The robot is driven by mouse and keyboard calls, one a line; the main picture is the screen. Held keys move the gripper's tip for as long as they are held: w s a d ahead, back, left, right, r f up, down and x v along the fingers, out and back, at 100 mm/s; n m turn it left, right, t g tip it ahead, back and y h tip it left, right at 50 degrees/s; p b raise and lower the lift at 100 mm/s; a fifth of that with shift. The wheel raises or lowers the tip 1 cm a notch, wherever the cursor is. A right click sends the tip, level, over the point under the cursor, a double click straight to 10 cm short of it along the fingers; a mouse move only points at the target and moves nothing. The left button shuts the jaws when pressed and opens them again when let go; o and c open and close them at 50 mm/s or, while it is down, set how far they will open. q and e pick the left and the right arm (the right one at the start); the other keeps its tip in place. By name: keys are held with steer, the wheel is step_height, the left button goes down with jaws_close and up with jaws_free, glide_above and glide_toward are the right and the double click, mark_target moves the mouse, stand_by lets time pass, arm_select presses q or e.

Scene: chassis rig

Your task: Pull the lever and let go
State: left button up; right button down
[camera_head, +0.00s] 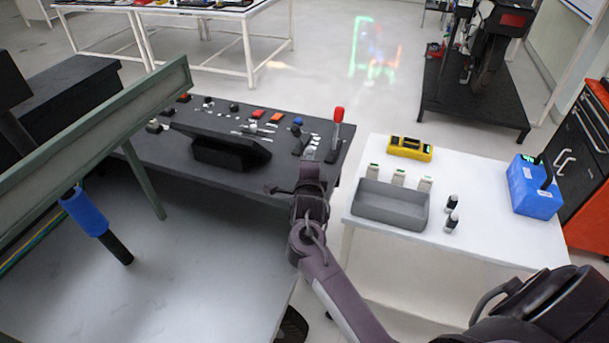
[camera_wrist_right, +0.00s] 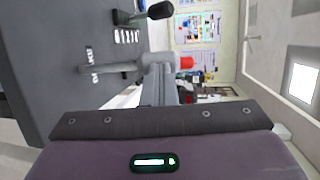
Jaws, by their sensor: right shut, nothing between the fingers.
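The lever (camera_head: 337,116) has a red knob and stands at the right end of the dark control panel (camera_head: 225,165). In the right wrist view the lever's red knob (camera_wrist_right: 187,63) shows just beyond my fingers, with the shaft running left toward the panel. My right gripper (camera_head: 311,156) is shut and empty, close to the lever on its near side. Its fingers also show in the right wrist view (camera_wrist_right: 158,65), overlapping the lever in the picture. I cannot tell whether they touch it. My left gripper is not in view.
A white table (camera_head: 480,190) on the right holds a grey tray (camera_head: 390,203), a yellow device (camera_head: 410,148) and a blue box (camera_head: 535,187). Switches and a tilted black display (camera_head: 230,150) lie left of the lever. A green-grey beam (camera_head: 100,125) crosses the left side.

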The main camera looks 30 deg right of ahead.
steer(key=p+v, duration=0.3)
steer(key=v, duration=0.4)
steer(key=shift+s, duration=0.25)
steer(key=shift+a, duration=0.1)
steer(key=s+a+f+n+g+y, duration=0.1)
steer(key=s+a+f+n+y, duration=0.15)
steer(key=f+n, duration=0.45)
steer(key=s+a+f+n+g+y, duration=0.1)
steer(key=a+f+n+y, duration=0.15)
steer(key=f, duration=0.95)
steer(key=s+a+f+n+g+y, duration=0.1)
steer(key=s+a+f+n+g, duration=0.25)
steer(key=s+f+n, duration=0.65)
steer(key=s+d+f+n+g, duration=0.1)
steer(key=s+f+n+g, duration=0.1)
steer(key=s+f, duration=0.5)
steer(key=s+d+f+n+g+y, duration=0.1)
steer(key=s+f+n+g, duration=0.2)
steer(key=s+f, duration=0.4)
steer(key=s+d+f+n+g+y, duration=0.1)
steer(key=s+f, duration=0.5)
steer(key=s, duration=1.1)
steer(key=shift+s+f+n+g, duration=0.25)
steer(key=shift+f+n+g, duration=0.15)
steer(key=shift+n+g, duration=0.35)
